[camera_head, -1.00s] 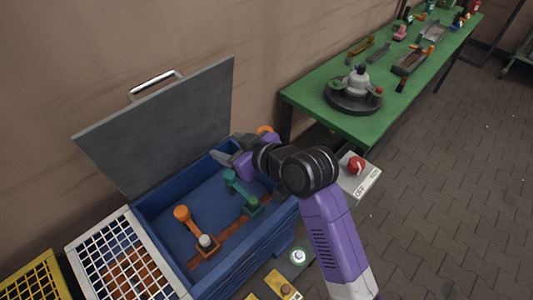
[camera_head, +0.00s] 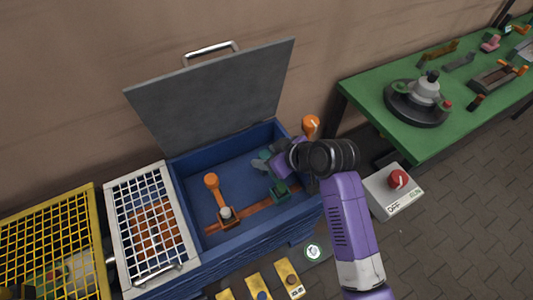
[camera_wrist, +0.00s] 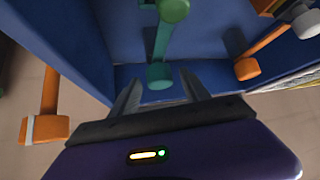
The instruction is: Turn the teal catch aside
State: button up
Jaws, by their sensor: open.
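The teal catch (camera_wrist: 164,40) is a bar with a round knob at each end, inside the blue box. In the wrist view its near knob lies between the two spread fingertips of my gripper (camera_wrist: 160,92). I cannot tell whether either finger touches it. In the head view my gripper (camera_head: 262,163) reaches into the box's back right part and partly hides the catch. The catch's green base (camera_head: 281,193) shows on a brown strip. My gripper is open and holds nothing.
The blue box (camera_head: 262,227) has its grey lid (camera_head: 215,98) raised. An orange lever (camera_head: 216,194) stands inside to the left, another orange lever (camera_head: 310,127) outside at the right. A white grid cover (camera_head: 150,225) adjoins the left side. A control box with a red knob (camera_head: 397,180) stands right.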

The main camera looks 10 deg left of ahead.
jog(key=shift+w+a+f, duration=0.15)
jog(key=shift+a+f, duration=0.1)
grip_shut()
dwell(1.4)
